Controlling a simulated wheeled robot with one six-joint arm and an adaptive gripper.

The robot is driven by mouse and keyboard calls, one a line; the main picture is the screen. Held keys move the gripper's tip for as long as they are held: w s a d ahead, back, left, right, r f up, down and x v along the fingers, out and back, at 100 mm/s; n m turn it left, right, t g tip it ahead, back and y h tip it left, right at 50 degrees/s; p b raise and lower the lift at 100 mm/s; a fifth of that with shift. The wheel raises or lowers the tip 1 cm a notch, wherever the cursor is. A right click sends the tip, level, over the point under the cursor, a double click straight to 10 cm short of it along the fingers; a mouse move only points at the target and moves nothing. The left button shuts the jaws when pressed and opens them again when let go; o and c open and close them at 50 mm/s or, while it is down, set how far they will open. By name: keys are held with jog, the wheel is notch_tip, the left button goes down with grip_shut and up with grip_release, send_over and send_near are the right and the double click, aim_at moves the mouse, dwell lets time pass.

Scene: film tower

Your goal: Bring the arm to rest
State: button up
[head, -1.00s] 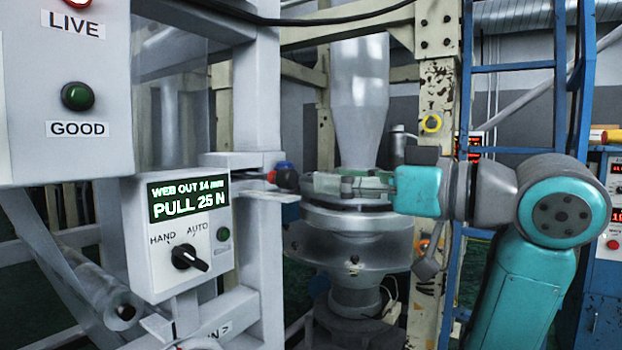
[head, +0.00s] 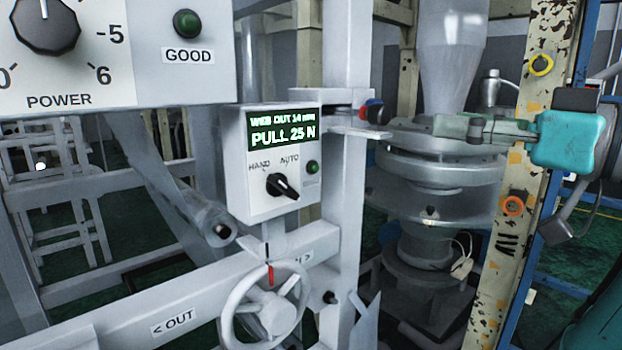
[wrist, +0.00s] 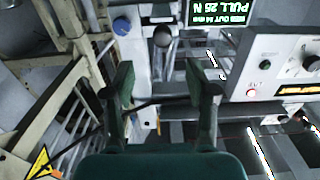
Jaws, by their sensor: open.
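My gripper (head: 436,126) comes in from the right in the head view, its fingers pointing left. In the wrist view my gripper (wrist: 160,88) shows two green-padded fingers spread apart with nothing between them. In the head view it is in front of the round grey machine (head: 430,200), to the right of a small red and blue knob pair (head: 374,111) and apart from it. In the wrist view a blue knob (wrist: 121,26) and a dark round knob (wrist: 162,36) lie beyond the fingertips.
A control box (head: 270,165) reading PULL 25 N stands left of my gripper. Below it is a handwheel (head: 240,310) on a grey frame. A worn cream post (head: 512,230) stands close by my wrist. A power panel (head: 90,60) fills the upper left.

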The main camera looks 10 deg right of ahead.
jog(key=w+d+f+m+t+h, duration=0.1)
jog(key=w+f+m+t, duration=0.2)
jog(key=f, duration=0.7)
jog(key=w+f+m+h, duration=0.1)
jog(key=w+f+m, duration=0.3)
jog(key=f, duration=0.5)
jog(key=s+f+m+h, duration=0.2)
jog(key=f+h, duration=0.1)
jog(key=f, duration=0.8)
jog(key=s+f+m+h, duration=0.3)
jog(key=f, duration=0.9)
jog(key=s+a+f+g+h, duration=0.2)
jog(key=s+a+f+h, duration=0.1)
jog(key=s+f, duration=1.3)
jog(key=s+a+n+g, duration=0.1)
jog(key=s+n, duration=0.4)
jog(key=s, duration=1.6)
jog(key=shift+s+a, duration=0.25)
jog(key=shift+a, duration=0.15)
